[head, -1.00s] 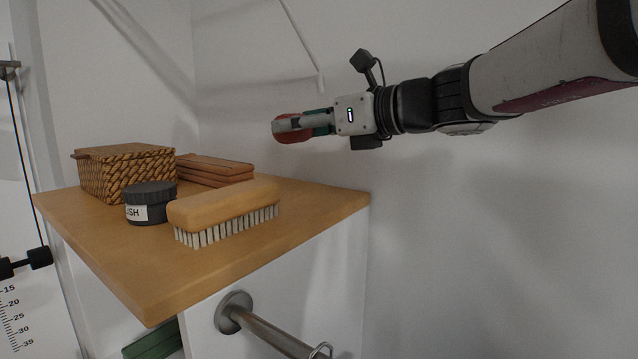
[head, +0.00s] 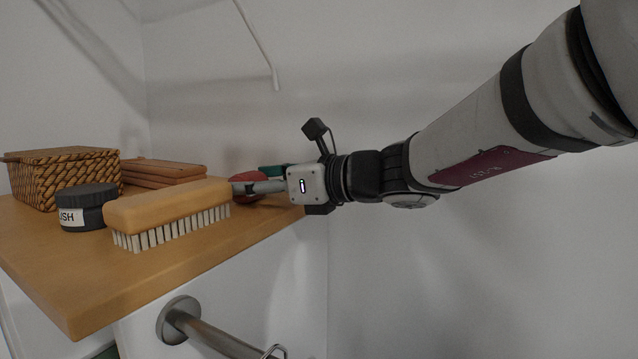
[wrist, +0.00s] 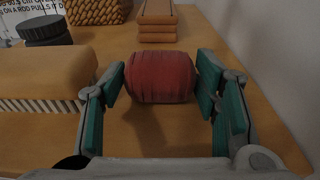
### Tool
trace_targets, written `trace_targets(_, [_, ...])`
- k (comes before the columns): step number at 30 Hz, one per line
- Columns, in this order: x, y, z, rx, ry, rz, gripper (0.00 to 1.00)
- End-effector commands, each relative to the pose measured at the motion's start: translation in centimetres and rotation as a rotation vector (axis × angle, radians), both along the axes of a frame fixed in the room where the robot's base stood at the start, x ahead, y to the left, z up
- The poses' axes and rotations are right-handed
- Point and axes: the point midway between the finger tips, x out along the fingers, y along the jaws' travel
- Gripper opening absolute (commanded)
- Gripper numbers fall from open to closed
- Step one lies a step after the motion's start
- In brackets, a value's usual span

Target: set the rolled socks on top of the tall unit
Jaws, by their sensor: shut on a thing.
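The rolled socks (wrist: 160,76) are a dark red roll between the two green-padded fingers of my gripper (wrist: 160,82) in the wrist view. My gripper (head: 262,184) is shut on them; in the head view the red roll (head: 247,186) is partly hidden behind a finger. The socks are over the back right part of the wooden top of the tall unit (head: 75,292). A shadow lies on the wood below them in the wrist view. I cannot tell whether they touch the top.
A wooden brush (head: 170,212) lies left of my gripper, close to the left finger. A dark lidded tin (head: 87,208), a woven basket (head: 65,177) and stacked reddish-brown blocks (head: 163,172) stand farther left and back. A wall rises close on the right. A metal rail (head: 215,338) is below.

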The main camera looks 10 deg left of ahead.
Motion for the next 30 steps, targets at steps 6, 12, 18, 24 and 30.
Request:
trace_targets(6, [0.0,0.0,-0.2,0.000,0.000,0.000,0.74])
trace_targets(12, [0.0,0.0,-0.2,0.000,0.000,0.000,0.76])
trace_targets(18, [0.0,0.0,0.1,0.000,0.000,0.000,0.76])
trace_targets(24, [-0.7,-2.5,0.5,0.002,-0.001,-0.005,0.76])
trace_targets(30, [-2.1,-6.5,1.2,0.002,-0.001,-0.005,0.76])
